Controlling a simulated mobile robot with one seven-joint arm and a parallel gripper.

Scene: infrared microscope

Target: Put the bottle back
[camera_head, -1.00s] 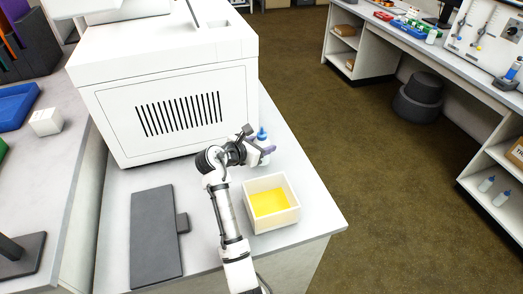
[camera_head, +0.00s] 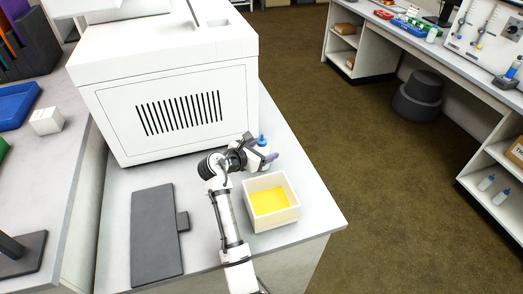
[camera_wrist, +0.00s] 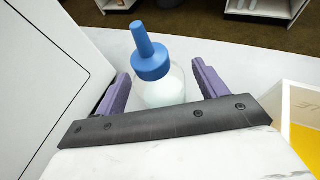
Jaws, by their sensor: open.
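The bottle (camera_head: 263,146) has a blue nozzle cap and a translucent white body. It stands upright on the bench, beside the large white instrument's right side. In the wrist view the bottle (camera_wrist: 164,88) is between the two purple fingers of my gripper (camera_wrist: 162,88), with gaps on both sides. My gripper (camera_head: 262,157) is open around the bottle and is not closed on it. The lower part of the bottle is hidden by my gripper's dark bar in the wrist view.
A cream open box (camera_head: 286,217) with a yellow bottom sits just in front of the bottle. The white instrument (camera_head: 170,100) is close on the left. A dark grey flat plate (camera_head: 154,235) lies at the front left. Free bench top shows to the right.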

